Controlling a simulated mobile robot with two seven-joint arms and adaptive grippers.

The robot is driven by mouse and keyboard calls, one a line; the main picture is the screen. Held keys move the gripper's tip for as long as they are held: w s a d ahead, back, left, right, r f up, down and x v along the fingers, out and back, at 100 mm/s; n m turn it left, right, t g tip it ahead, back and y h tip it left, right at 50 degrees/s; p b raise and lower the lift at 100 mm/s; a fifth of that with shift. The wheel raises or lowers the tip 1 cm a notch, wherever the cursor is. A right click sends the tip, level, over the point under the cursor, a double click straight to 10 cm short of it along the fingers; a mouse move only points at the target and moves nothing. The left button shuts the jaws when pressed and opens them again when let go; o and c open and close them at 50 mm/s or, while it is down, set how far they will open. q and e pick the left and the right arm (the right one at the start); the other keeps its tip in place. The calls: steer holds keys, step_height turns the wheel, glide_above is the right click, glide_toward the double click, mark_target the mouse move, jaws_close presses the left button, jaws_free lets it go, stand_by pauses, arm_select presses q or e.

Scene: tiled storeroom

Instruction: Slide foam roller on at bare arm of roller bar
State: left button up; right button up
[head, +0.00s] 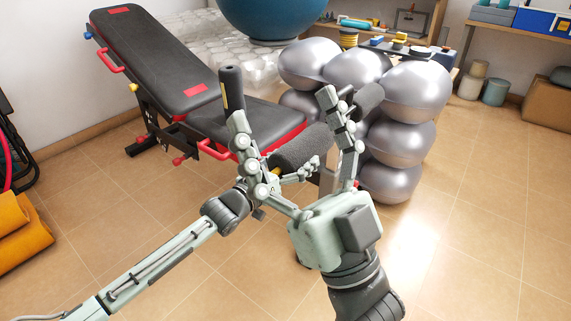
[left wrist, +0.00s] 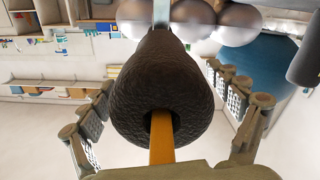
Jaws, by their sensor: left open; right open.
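A dark grey foam roller (head: 300,148) lies in front of the bench seat. In the left wrist view the foam roller (left wrist: 160,85) is seen end-on between my spread left fingers, which show a gap on each side. An orange-yellow rod (left wrist: 162,140) comes out of its near hole towards my palm; a silver bar (left wrist: 161,12) shows at its far end. My left gripper (head: 298,163) is open at the roller, partly hidden behind the right one. My right gripper (head: 285,108) is open and empty, nearer the camera. Another dark roller (head: 368,98) shows beyond its finger.
The black and red bench (head: 165,60) stands behind my grippers, with an upright black foam piece (head: 232,82). Silver balls (head: 410,140) are stacked to the right, and a blue ball (head: 270,15) is behind. The tiled floor (head: 480,230) at right is clear.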

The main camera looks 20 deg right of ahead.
arm_select(q)
steer(key=v, duration=1.1)
steer(key=shift+s+a, duration=0.25)
steer(key=shift+a, duration=0.05)
